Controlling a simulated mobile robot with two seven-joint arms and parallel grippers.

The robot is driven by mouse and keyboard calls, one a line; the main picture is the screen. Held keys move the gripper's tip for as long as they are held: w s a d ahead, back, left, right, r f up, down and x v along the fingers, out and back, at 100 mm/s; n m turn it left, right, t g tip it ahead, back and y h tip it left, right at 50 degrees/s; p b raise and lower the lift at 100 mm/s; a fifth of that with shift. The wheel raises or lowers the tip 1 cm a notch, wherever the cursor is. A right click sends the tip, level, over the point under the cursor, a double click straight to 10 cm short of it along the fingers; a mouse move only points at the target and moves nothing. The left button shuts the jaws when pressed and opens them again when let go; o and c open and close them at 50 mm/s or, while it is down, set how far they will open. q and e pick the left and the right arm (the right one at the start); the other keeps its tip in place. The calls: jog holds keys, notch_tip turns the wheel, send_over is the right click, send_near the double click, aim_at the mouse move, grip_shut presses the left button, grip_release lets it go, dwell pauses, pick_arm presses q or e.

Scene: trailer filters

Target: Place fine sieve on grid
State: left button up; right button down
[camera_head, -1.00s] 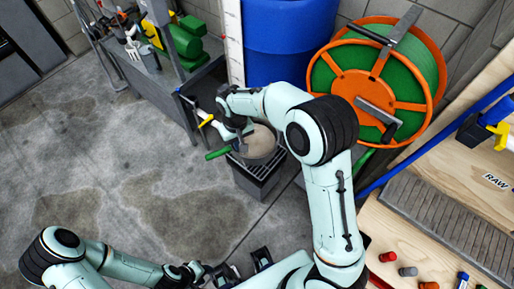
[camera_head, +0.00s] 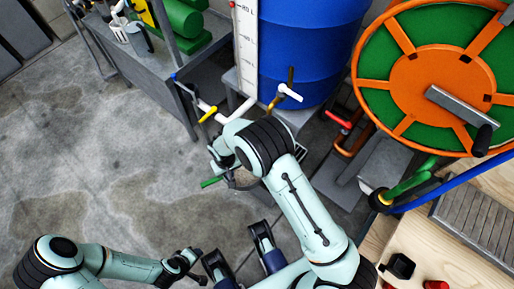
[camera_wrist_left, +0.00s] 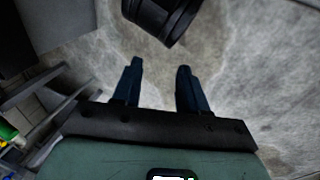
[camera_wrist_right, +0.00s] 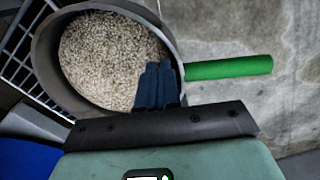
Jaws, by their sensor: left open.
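A round grey-rimmed sieve (camera_wrist_right: 112,60) with a green handle (camera_wrist_right: 228,67) fills the upper left of the right wrist view. Pale grains or a grainy mesh show inside; I cannot tell which. My right gripper (camera_wrist_right: 160,68) has its fingers close together at the sieve's near rim, beside the handle. A barred grid (camera_wrist_right: 20,58) shows left of the sieve, partly under it; I cannot tell whether they touch. In the head view the right arm hides most of the sieve, and its green handle (camera_head: 210,182) sticks out. My left gripper (camera_wrist_left: 158,68) is open and empty over the floor.
A blue barrel (camera_head: 305,50) stands behind the right gripper, with tap handles (camera_head: 289,92) below it. An orange and green hose reel (camera_head: 440,75) is at the right. A metal workbench (camera_head: 130,70) is at the back left. The concrete floor (camera_head: 80,150) is clear.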

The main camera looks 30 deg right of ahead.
jog(key=w+d, duration=0.1)
jog(key=d, duration=0.3)
jog(key=w+d+b, duration=0.1)
jog(key=w+d, duration=0.1)
jog(key=d, duration=0.2)
jog(key=w+d+b, duration=0.1)
jog(key=w+d, duration=0.1)
jog(key=d, duration=0.3)
jog(key=shift+w, duration=0.2)
jog(key=shift+w+d+f+b, duration=0.1)
jog(key=shift+d+f+b, duration=0.3)
jog(key=shift+f, duration=0.35)
notch_tip(320, 180, down, 2)
jog(key=shift+w+b, duration=0.1)
jog(key=shift+b, duration=0.3)
pick_arm(q)
jog(key=w+a+f+t, duration=0.1)
jog(key=w+a+f, duration=0.1)
jog(key=w+f, duration=0.1)
jog(key=shift+w+a+f+y, duration=0.15)
jog(key=shift+a+f+y, duration=0.15)
jog(key=shift+f, duration=0.4)
pick_arm(e)
jog(key=shift+r, duration=0.1)
pick_arm(q)
jog(key=shift+f, duration=0.1)
